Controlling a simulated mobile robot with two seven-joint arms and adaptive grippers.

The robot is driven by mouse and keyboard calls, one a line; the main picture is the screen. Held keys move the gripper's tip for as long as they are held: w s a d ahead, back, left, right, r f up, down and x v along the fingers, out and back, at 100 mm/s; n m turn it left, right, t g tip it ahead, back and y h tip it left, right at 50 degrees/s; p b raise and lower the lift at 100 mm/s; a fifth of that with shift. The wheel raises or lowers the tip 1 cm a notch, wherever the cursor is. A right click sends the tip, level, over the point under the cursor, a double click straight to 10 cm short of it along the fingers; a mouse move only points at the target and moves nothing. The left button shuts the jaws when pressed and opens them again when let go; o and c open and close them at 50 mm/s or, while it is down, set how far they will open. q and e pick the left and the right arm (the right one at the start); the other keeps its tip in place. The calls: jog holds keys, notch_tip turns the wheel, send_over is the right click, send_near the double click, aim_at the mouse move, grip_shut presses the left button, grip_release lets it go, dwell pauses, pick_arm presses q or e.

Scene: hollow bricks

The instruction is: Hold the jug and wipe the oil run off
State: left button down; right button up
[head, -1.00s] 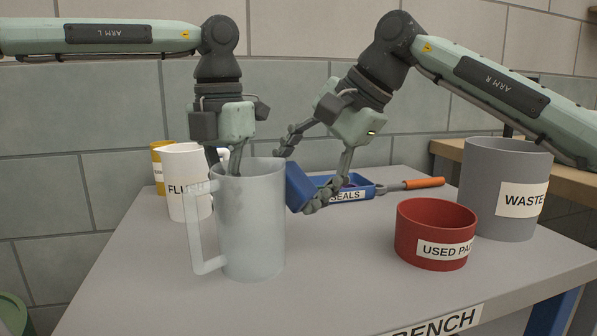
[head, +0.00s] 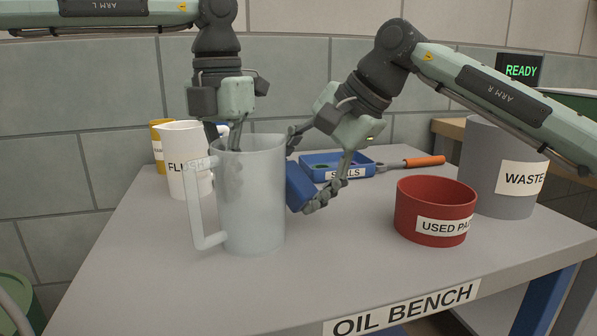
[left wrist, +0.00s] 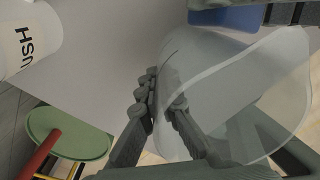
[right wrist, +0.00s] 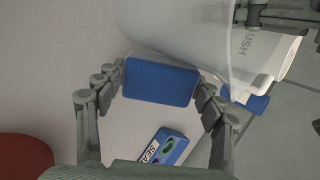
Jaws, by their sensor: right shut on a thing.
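The translucent jug (head: 252,205) stands upright on the bench, handle to the left. My left gripper (head: 222,143) is at its far rim; in the left wrist view its fingers (left wrist: 163,95) close on the jug wall (left wrist: 215,85). My right gripper (head: 322,190) is shut on a blue pad (head: 297,188), also seen between the fingers in the right wrist view (right wrist: 160,81). The pad is beside the jug's right side, at mid height; I cannot tell whether it touches. I cannot make out an oil run on the jug.
A white FLUSH jug (head: 186,170) and a yellow container (head: 158,150) stand behind left. A blue SEALS tray (head: 325,158) and an orange-handled tool (head: 425,161) lie behind. A red USED PADS bowl (head: 420,205) and grey WASTE bin (head: 482,160) stand right. The bench front (head: 330,270) is clear.

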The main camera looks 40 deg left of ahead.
jog(key=shift+f, duration=0.45)
jog(key=shift+r, duration=3.15)
jog(key=shift+f, duration=3.15)
jog(key=shift+r, duration=3.2)
jog(key=w+r, duration=0.1)
jog(key=w, duration=0.1)
jog(key=w+r, duration=0.2)
jog(key=shift+d, duration=0.4)
pick_arm(q)
jog(key=c, duration=1.6)
grip_release()
jog(key=shift+c, duration=0.2)
